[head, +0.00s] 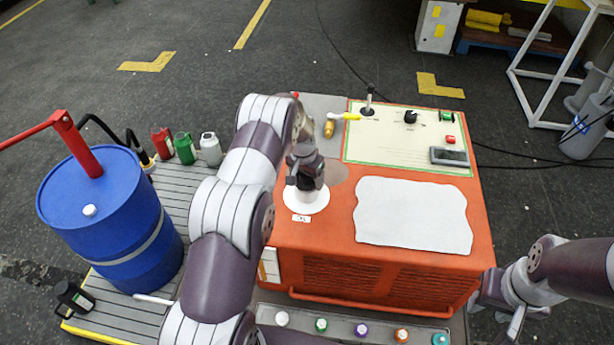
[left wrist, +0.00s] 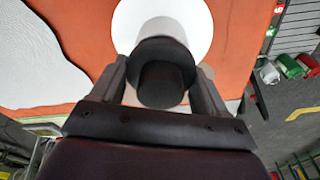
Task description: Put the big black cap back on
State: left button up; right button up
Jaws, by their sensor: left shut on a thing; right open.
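The big black cap (left wrist: 162,66) is between the fingers of my left gripper (left wrist: 165,85), which is shut on it. In the left wrist view the cap sits in line with a white neck (left wrist: 170,20) that rises from a round white disc (left wrist: 203,38) on the orange machine. I cannot tell whether the cap touches the neck or is seated on it. In the head view my left gripper (head: 306,180) is above the white disc (head: 308,203), and the cap is mostly hidden by it. My right gripper (head: 498,310) is open and empty, right of the machine.
The orange machine (head: 375,272) carries a white cloth (head: 413,215) and a control panel (head: 385,150) with a lever and knobs. A blue drum (head: 125,250) and several small cans (head: 184,148) stand left. A tray (head: 340,328) of coloured caps lies in front.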

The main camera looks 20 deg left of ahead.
aim_at(304, 176)
pick_arm(q)
jog(key=shift+f, duration=0.15)
jog(key=o, duration=0.8)
jog(key=shift+s, duration=0.1)
jog(key=shift+o, duration=0.2)
jog(key=r+p, duration=0.2)
jog(key=r, duration=0.1)
jog(key=s+r+p, duration=0.1)
jog(key=r+p, duration=0.2)
jog(key=r, duration=0.1)
jog(key=r+p, duration=0.2)
jog(key=r, duration=0.2)
jog(key=shift+s+a+p, duration=0.1)
jog(key=shift+s+p, duration=0.1)
jog(key=shift+p, duration=0.2)
